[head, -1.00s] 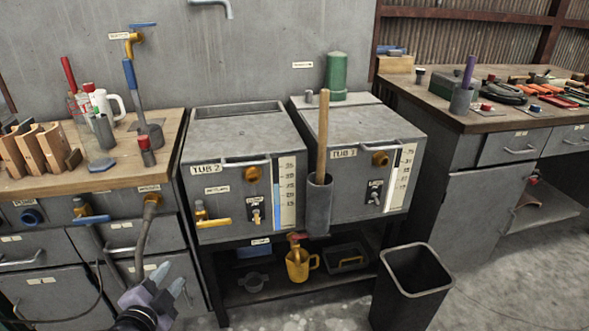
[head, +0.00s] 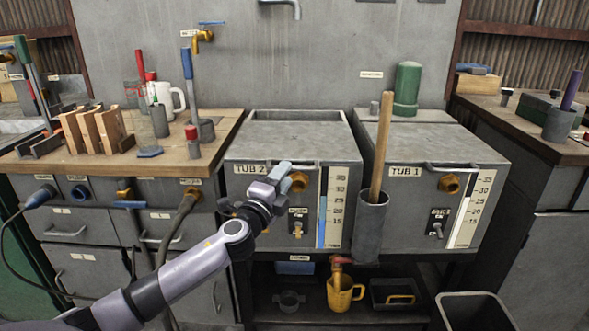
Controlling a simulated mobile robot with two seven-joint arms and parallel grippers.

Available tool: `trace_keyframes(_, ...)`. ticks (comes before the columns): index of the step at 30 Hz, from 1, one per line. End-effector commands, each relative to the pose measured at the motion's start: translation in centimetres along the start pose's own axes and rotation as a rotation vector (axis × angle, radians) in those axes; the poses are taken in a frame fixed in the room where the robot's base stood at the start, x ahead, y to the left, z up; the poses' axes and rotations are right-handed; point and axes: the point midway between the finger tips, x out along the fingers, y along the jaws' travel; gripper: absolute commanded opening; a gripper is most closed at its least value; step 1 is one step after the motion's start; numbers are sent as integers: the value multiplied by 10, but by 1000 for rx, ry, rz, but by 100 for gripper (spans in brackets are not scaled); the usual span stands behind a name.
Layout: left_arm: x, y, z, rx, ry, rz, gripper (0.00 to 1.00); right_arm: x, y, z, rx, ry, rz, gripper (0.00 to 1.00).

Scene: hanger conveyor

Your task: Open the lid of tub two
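Tub two (head: 240,205) is the grey box at the centre, labelled TUB 2. Its flat grey lid (head: 290,140) lies closed on top, with a bar handle (head: 325,163) along the front edge. My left gripper (head: 280,175) is in front of the tub's upper front face, close below the handle, and hides part of the handle and face. Nothing shows held in it. I cannot tell how far its fingers are apart, or whether it touches the handle. My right gripper is not in view.
Tub one (head: 420,215) stands just right, its lid closed. A grey holder (head: 369,228) with a wooden-handled tool (head: 382,145) stands up between the tubs. A brass valve (head: 299,182) is beside my gripper. A wooden-topped bench (head: 95,165) with jars and blocks is at left.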

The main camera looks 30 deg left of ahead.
Motion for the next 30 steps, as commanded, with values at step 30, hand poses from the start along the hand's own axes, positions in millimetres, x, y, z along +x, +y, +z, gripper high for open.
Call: trace_keyframes(30,43,1,-1,-2,1,2,0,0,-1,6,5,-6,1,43)
